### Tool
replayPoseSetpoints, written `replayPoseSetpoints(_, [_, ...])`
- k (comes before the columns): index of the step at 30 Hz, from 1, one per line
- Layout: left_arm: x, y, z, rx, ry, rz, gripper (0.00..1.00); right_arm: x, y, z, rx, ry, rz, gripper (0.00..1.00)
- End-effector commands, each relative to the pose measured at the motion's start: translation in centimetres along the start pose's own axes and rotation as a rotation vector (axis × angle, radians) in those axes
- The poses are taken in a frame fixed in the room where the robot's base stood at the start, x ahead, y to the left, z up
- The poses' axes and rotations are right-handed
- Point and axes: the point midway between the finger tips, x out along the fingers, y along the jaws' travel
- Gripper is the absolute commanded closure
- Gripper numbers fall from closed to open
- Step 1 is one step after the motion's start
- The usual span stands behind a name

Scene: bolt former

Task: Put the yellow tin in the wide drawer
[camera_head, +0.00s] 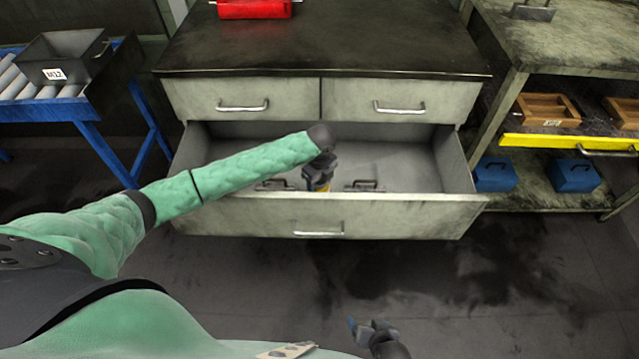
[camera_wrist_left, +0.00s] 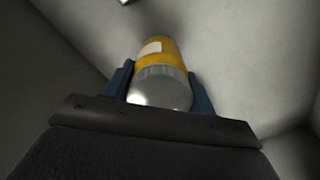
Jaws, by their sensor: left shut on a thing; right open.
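The yellow tin (camera_wrist_left: 160,52) has a grey metal lid and a pale label. My left gripper (camera_head: 318,180) is shut on it, with blue fingers on both sides of the tin in the left wrist view (camera_wrist_left: 160,88). In the head view only a little of the yellow tin (camera_head: 319,188) shows below the gripper. The wide drawer (camera_head: 400,215) is pulled open under two small drawers. The gripper and tin are over or inside its opening; I cannot tell whether the tin touches the drawer floor. My right gripper (camera_head: 362,328) is open and empty, low in front of the cabinet.
Dark handled items (camera_head: 364,185) show inside the drawer near its front wall. The two upper drawers (camera_head: 240,100) are closed. A red box (camera_head: 254,8) stands on the cabinet top. A blue roller stand with a grey bin (camera_head: 62,58) is left; a workbench with blue boxes (camera_head: 573,175) is right.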

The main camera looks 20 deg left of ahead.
Motion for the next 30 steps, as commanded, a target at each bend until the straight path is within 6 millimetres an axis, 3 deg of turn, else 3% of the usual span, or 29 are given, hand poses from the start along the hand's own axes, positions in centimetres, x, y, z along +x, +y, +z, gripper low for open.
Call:
replayPoseSetpoints(13, [0.7,0.0,0.1,-0.001,-0.001,0.000,0.72,-0.1,-0.1,0.0,0.000,-0.005,-0.001,0.19])
replayPoseSetpoints(14, [0.8,0.0,0.1,-0.001,-0.001,0.000,0.40,-0.1,-0.1,0.0,0.000,-0.006,-0.001,0.19])
replayPoseSetpoints(17, [0.8,0.0,0.1,-0.001,-0.001,0.000,0.22,-0.2,-0.1,0.0,0.000,-0.007,-0.001,0.19])
replayPoseSetpoints(26, [0.8,0.0,0.1,-0.001,-0.001,0.000,0.22,-0.1,0.0,-0.1,0.000,-0.004,0.000,0.19])
replayPoseSetpoints(30, [-0.3,-0.1,0.1,-0.001,-0.001,-0.002,0.22,0.0,0.0,0.0,0.000,0.002,0.001,0.19])
